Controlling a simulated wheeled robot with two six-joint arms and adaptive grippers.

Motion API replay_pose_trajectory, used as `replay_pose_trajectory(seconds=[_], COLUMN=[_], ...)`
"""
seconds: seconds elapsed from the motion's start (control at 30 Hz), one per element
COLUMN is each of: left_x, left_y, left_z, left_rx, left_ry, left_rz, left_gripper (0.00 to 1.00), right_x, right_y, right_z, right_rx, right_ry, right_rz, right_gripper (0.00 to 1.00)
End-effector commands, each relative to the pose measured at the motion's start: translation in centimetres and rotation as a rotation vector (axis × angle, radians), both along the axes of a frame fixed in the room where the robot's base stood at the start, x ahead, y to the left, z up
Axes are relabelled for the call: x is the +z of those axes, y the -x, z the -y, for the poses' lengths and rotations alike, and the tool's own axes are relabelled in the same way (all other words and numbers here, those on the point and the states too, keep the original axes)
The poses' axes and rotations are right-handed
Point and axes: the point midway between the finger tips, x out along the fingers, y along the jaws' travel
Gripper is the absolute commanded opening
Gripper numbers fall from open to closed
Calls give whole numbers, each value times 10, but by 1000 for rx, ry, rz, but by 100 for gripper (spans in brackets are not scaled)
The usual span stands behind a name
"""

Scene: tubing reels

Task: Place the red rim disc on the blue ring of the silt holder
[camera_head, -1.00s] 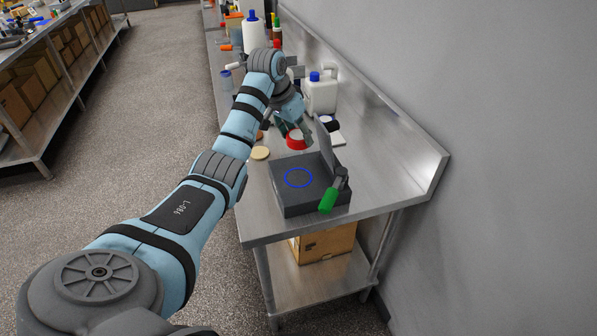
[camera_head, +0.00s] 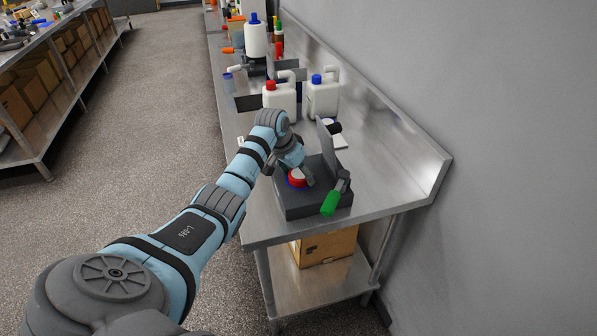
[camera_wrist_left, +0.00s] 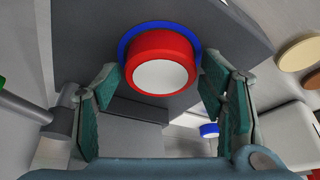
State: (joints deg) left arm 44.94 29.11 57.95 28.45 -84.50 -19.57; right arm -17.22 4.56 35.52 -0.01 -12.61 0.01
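The red rim disc (camera_head: 297,179), red with a pale top, sits on the blue ring (camera_head: 290,184) of the dark grey silt holder (camera_head: 318,205). In the left wrist view the disc (camera_wrist_left: 160,75) covers the middle of the ring, and the blue band (camera_wrist_left: 124,44) shows around its far side and edges. My left gripper (camera_wrist_left: 162,82) is open, one finger on each side of the disc with a small gap at both. In the head view my left gripper (camera_head: 300,167) is low over the holder. My right gripper is out of view.
A green-handled part (camera_head: 331,202) sticks out at the holder's front right. Two white jugs (camera_head: 281,99) (camera_head: 323,97) stand behind my arm, near the wall side. Tan discs (camera_wrist_left: 299,53) lie beside the holder. The steel table's front right corner (camera_head: 395,185) is clear.

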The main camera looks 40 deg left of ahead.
Motion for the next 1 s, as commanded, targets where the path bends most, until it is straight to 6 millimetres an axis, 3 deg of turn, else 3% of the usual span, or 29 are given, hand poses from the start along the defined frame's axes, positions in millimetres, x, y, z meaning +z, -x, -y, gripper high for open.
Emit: replay_pose_trajectory(seconds=[0.3,0.43,0.8,1.0], left_x=[1,11,98,115], left_y=[0,2,37,46], left_z=[0,-1,-4,-4], left_rx=[0,0,-1,0], left_ry=[0,-2,-3,0], left_rz=[0,2,4,1], left_gripper=[72,72,72,72], right_x=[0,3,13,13], right_y=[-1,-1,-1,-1], right_z=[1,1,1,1], right_rx=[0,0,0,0], right_ry=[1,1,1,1], right_rz=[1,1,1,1], right_gripper=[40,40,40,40])
